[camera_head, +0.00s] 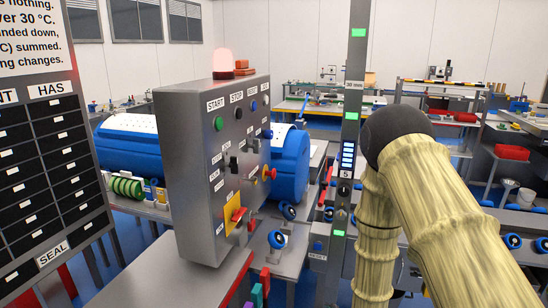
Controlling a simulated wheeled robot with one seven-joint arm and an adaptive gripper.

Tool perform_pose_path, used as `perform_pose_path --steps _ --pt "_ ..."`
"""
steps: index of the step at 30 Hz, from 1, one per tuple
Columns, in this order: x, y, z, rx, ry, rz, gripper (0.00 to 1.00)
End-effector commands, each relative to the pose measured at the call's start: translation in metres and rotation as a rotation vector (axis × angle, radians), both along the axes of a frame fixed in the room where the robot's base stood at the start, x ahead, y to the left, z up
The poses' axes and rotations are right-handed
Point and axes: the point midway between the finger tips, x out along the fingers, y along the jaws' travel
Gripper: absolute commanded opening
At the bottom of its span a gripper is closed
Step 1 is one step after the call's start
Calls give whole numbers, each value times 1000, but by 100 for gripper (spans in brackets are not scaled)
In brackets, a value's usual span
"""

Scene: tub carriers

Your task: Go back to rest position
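My gripper does not show in the head view. My own arm, pale yellow and ribbed, fills the lower right. It rises to a dark rounded joint (398,130) and bends there. The arm's end is outside the picture or hidden, so I cannot see whether it holds anything.
A grey control box (195,190) with buttons and a lit red beacon (223,62) stands left of centre. A blue tank (290,165) is behind it. A grey post (352,110) with green lights stands close left of my arm. A labelled board (40,130) is at far left. Benches fill the back right.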

Motion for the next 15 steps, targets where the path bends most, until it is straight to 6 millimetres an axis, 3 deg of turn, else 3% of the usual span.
perform_pose_path --steps 1,6,15 --pt "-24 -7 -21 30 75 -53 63" --pt "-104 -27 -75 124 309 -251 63" --pt "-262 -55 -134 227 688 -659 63"
